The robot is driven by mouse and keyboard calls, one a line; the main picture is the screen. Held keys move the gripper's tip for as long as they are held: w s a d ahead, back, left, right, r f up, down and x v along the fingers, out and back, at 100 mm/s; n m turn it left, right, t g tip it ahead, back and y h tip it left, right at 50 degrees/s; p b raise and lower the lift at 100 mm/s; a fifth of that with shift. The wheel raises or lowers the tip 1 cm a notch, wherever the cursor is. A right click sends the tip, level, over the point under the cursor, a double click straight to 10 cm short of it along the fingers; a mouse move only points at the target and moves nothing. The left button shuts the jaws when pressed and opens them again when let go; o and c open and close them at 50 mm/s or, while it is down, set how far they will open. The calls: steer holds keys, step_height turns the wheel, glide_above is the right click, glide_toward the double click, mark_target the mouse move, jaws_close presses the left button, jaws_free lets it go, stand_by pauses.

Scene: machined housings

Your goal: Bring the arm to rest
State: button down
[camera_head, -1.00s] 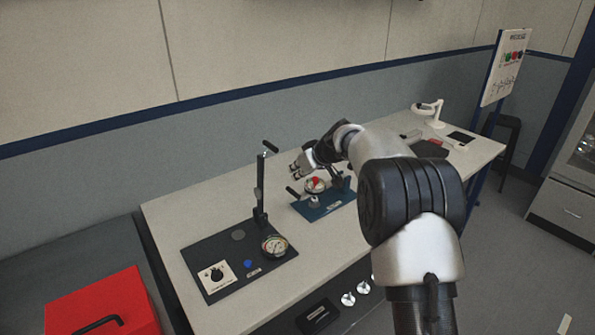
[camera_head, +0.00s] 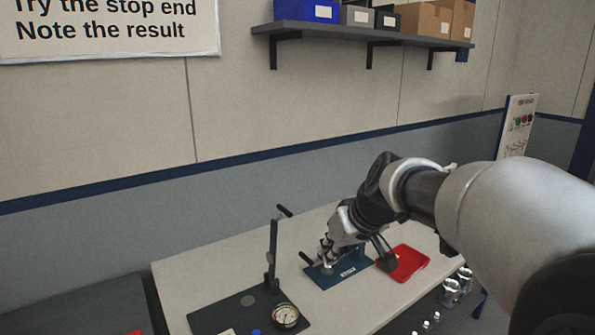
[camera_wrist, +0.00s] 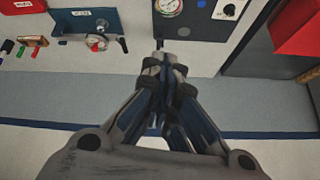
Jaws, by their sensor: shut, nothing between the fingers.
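My gripper (camera_head: 326,252) is at the end of my arm, over the bench in the head view. It is in front of or over the blue fixture plate (camera_head: 350,270); the exact gap cannot be told. In the wrist view my gripper (camera_wrist: 163,62) has its fingers together with nothing between them. The blue plate (camera_wrist: 72,22) shows there to the upper left, with a small red-and-white dial or part (camera_wrist: 97,42) by it, apart from the fingers.
A dark base plate (camera_head: 240,307) carries a round gauge (camera_head: 286,315) and an upright lever stand (camera_head: 273,255). A red tray (camera_head: 408,262) lies right of the blue plate. A wall shelf (camera_head: 350,30) holds boxes. A red case (camera_wrist: 300,30) shows in the wrist view.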

steer(key=s+d+f+m+h, duration=0.1)
steer(key=s+d+f+m, duration=0.1)
steer(key=s, duration=1.3)
steer(key=s+d+f+m+g+h, duration=0.1)
steer(key=s+d+f, duration=0.3)
steer(key=s, duration=1.2)
steer(key=shift+s+d+m+h, duration=0.3)
steer(key=shift+d+m+h, duration=0.2)
steer(key=shift+m+h, duration=0.2)
